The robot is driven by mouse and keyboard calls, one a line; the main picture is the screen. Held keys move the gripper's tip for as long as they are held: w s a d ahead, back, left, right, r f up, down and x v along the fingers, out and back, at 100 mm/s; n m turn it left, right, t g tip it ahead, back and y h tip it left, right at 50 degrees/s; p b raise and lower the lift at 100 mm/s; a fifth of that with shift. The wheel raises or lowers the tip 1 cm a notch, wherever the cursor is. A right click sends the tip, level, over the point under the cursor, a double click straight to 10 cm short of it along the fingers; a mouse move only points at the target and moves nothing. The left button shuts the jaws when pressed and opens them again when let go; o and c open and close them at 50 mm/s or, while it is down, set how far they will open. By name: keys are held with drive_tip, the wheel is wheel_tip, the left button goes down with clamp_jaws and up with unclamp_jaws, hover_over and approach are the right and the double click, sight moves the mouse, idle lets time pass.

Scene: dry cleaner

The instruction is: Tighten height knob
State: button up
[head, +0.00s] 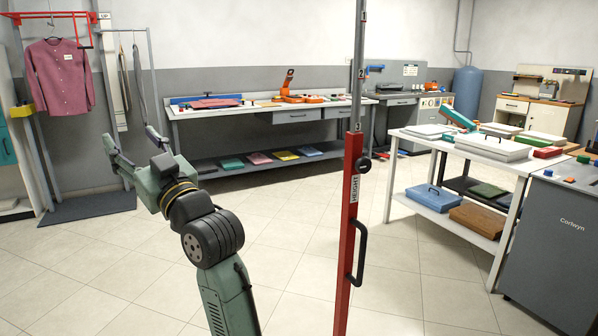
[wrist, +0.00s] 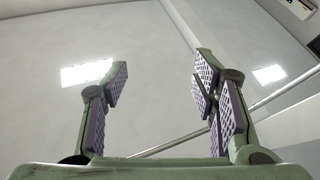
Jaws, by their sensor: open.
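A grey numbered inner rod (head: 358,65) rises out of the red post. My gripper (head: 130,139) is at the left in the head view, well apart from the post and raised. The knob is not in the wrist view, which shows ceiling and wall.
A black handle (head: 360,255) sticks out from the post below the knob. A white table (head: 443,145) and a grey cabinet (head: 555,240) stand at the right. A workbench (head: 260,108) is at the back. A pink shirt (head: 60,76) hangs at the left. The tiled floor between is clear.

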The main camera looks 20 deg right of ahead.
drive_tip(key=w+d+f+m+h, duration=0.1)
drive_tip(key=d+f+m+h, duration=0.15)
drive_tip(key=d, duration=0.75)
drive_tip(key=w+d+f+m+h, duration=0.1)
drive_tip(key=d+f+h, duration=0.15)
drive_tip(key=d, duration=0.65)
drive_tip(key=m+g+h+b, duration=0.2)
drive_tip(key=m+h, duration=0.1)
drive_tip(key=h, duration=0.2)
approach(366, 167)
drive_tip(key=w+p, duration=0.1)
drive_tip(key=w, duration=0.2)
drive_tip(key=w+p, duration=0.1)
drive_tip(key=w, duration=0.2)
drive_tip(key=w+p, duration=0.1)
drive_tip(key=w, duration=0.2)
drive_tip(key=shift+w+a, duration=0.2)
drive_tip(key=shift+a, duration=0.2)
drive_tip(key=shift+c, duration=0.5)
drive_tip(key=c, duration=1)
drive_tip(key=shift+c, duration=0.2)
